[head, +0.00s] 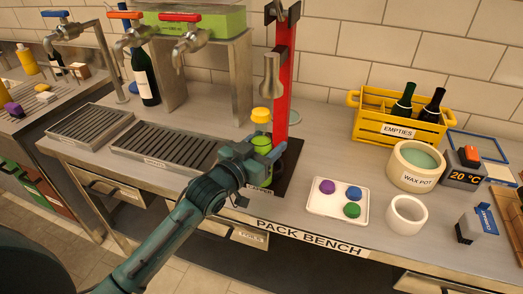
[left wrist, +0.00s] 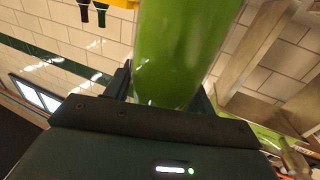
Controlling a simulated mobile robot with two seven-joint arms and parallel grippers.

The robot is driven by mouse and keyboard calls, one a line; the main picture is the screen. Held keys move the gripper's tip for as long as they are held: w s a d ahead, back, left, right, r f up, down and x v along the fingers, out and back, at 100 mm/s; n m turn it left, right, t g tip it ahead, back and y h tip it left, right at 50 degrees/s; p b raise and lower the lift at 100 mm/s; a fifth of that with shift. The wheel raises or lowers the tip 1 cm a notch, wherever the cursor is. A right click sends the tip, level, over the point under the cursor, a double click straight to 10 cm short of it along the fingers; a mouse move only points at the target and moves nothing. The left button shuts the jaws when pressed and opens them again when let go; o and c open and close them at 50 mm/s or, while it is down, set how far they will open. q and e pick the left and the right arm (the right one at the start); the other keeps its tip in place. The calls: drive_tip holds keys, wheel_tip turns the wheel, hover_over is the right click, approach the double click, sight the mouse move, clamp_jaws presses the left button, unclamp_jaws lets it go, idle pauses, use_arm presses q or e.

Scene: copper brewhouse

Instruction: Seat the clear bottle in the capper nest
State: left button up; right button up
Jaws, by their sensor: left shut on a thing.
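My left gripper (head: 262,150) is shut on a bright green, bottle-like cylinder (head: 261,145) with a yellow top (head: 261,115). The green body fills the upper middle of the left wrist view (left wrist: 180,50), between the fingers. No other clear bottle stands out. The capper has a red post (head: 283,85), a metal head (head: 271,75) and a dark base (head: 291,168). The held thing looks upright, at the left front of the post and over or beside the base. The nest is hidden by my gripper, so I cannot tell whether the bottle touches it. My right gripper is out of view.
Right of the capper are a white tray (head: 318,207) with coloured discs, a wax pot (head: 407,178), a white ring (head: 396,226) and a yellow empties crate (head: 380,125) with dark bottles. A drip grate (head: 165,148) lies left. A dark bottle (head: 147,88) stands behind it.

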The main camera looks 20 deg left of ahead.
use_arm(q)
drive_tip(key=w, duration=0.2)
drive_tip(key=shift+w+r, duration=0.1)
drive_tip(key=shift+w, duration=0.2)
drive_tip(key=w+b, duration=0.1)
drive_tip(key=w, duration=0.3)
drive_tip(key=shift+d, duration=0.1)
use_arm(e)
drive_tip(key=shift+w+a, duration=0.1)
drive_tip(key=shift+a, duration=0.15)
use_arm(q)
drive_tip(key=shift+r, duration=0.1)
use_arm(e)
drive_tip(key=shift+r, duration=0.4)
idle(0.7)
use_arm(q)
drive_tip(key=shift+f+b, duration=0.4)
drive_tip(key=shift+f, duration=0.95)
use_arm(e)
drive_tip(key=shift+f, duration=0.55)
